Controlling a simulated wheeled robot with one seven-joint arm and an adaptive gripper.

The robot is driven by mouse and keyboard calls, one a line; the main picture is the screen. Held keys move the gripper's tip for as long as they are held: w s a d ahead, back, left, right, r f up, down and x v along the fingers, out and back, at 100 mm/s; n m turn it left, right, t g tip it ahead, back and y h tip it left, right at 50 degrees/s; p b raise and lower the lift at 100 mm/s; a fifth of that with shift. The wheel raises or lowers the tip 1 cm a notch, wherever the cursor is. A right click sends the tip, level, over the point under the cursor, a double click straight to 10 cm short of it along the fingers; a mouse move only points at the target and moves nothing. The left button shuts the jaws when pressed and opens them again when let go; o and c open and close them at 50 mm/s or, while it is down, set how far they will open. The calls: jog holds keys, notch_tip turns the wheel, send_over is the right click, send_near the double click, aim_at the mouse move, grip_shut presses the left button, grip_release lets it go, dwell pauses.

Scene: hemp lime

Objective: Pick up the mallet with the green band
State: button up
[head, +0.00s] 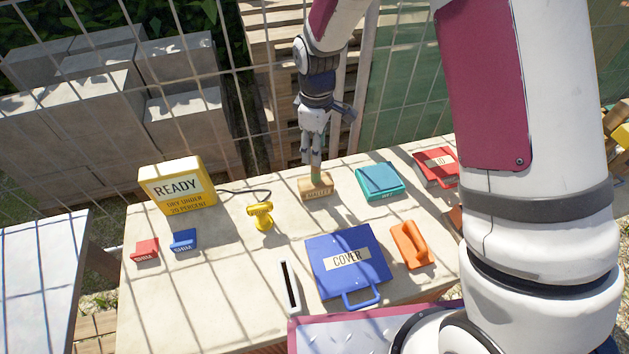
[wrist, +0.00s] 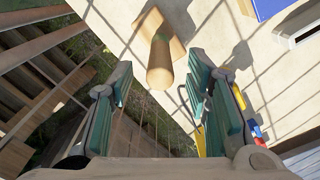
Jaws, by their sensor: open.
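My gripper (head: 313,160) hangs directly above the mallet, fingers pointing down. In the wrist view my gripper (wrist: 160,75) is open, with a teal-padded finger on each side of the handle. Clear gaps show on both sides, and I see no contact.
A teal case (head: 380,180) and a red box (head: 436,166) stand to the right. The yellow READY sign (head: 178,184) and a yellow tool (head: 261,215) are to the left. The blue COVER case (head: 346,262) lies in front. A wire fence (head: 230,95) runs behind the table.

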aim_at(316, 172)
jog(key=shift+f+p, duration=0.65)
jog(key=shift+f, duration=3.2)
grip_shut()
